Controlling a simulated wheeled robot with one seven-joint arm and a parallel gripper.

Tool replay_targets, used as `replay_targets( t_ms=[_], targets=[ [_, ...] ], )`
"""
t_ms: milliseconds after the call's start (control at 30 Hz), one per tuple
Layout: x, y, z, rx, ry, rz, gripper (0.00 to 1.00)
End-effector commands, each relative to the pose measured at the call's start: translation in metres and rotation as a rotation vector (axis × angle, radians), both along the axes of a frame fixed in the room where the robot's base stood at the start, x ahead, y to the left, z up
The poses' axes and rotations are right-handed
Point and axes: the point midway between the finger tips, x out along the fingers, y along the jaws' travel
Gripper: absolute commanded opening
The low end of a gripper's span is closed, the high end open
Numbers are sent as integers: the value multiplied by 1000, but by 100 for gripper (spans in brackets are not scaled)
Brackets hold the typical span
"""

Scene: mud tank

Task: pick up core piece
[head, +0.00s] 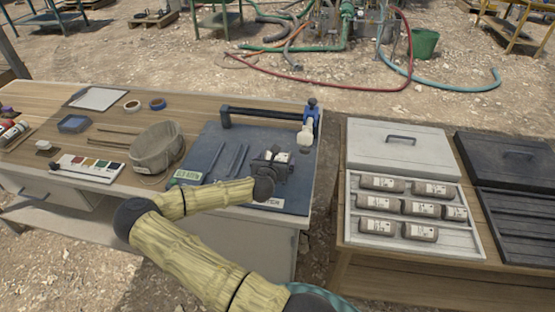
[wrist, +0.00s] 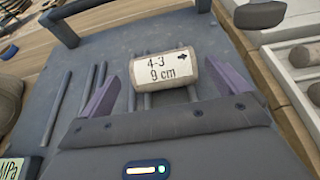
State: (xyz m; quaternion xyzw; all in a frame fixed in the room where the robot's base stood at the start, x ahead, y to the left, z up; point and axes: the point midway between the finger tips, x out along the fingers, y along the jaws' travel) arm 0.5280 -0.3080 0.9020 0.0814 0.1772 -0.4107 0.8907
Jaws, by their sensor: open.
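A pale grey-brown cylindrical core piece (wrist: 163,76) lies on its side on the blue-grey mat, with a white label reading "4-3, 9 cm" and an arrow. In the wrist view my gripper (wrist: 164,72) is open, with one purple finger on each side of the piece, near its two ends. I cannot tell whether either finger touches it. In the head view my gripper (head: 272,168) is over the mat (head: 212,150) and largely hides the piece.
A grey bowl (head: 156,148) is left of the mat. On the right table, a white tray (head: 372,250) holds several labelled cores. A white lid (head: 398,150) and a dark box (head: 510,170) are nearby.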

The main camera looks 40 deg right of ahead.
Motion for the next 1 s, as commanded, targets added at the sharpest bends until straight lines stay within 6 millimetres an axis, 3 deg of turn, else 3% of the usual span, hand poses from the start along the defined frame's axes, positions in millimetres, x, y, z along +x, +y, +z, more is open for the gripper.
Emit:
replay_targets(
  t_ms=[167, 500, 1000],
  targets=[
    [3, -5, -5, 0, 1, 0, 100],
    [25, -34, -27, 1, 0, 0, 100],
    [27, -35, -29, 0, 0, 0, 100]
  ],
)
